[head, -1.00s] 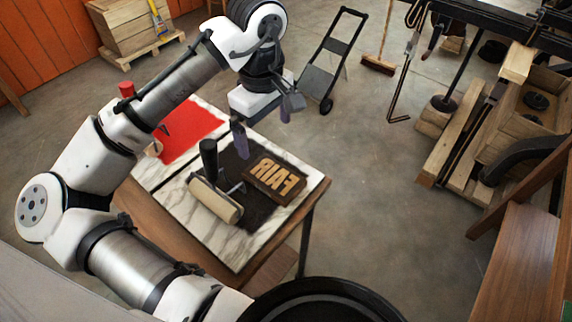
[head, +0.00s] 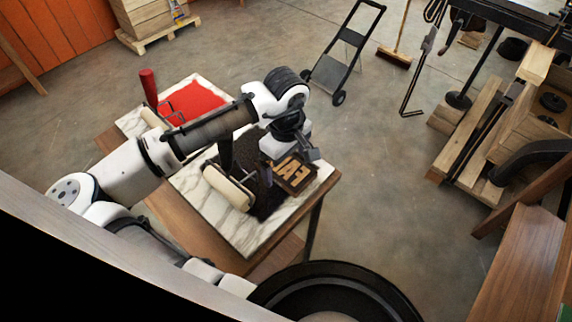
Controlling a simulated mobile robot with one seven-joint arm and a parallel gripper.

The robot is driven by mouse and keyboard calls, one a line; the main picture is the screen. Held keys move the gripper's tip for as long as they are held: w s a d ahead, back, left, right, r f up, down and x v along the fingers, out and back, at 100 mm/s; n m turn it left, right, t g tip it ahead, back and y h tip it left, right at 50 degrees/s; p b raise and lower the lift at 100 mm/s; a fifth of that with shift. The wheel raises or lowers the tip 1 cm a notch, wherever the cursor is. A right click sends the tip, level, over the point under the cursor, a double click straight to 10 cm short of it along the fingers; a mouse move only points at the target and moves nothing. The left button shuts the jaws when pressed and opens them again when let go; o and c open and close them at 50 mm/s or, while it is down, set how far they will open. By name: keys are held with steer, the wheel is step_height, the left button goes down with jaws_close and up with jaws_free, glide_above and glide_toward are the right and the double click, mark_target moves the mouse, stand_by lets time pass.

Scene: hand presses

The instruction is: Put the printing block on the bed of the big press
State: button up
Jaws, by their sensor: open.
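The printing block (head: 297,178) is a dark wooden block with raised pale letters. It lies on the black inked patch of a white marble slab on a wooden table. My gripper (head: 287,172) is open and low over the block, its fingers pointing down. The gripper partly covers the block's left and upper part. I cannot tell whether the fingers touch the block or stand either side of it. I cannot make out the big press or its bed for certain in the head view.
A roller with a pale cylinder (head: 229,188) lies just left of the block. A red ink patch (head: 190,101) and a red-handled roller (head: 149,86) are farther back. A hand truck (head: 344,53) stands on open floor. Timber and black metalwork (head: 490,130) fill the right side.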

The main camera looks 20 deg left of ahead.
steer(key=shift+f, duration=0.35)
steer(key=c, duration=1.4)
steer(key=shift+r, duration=0.1)
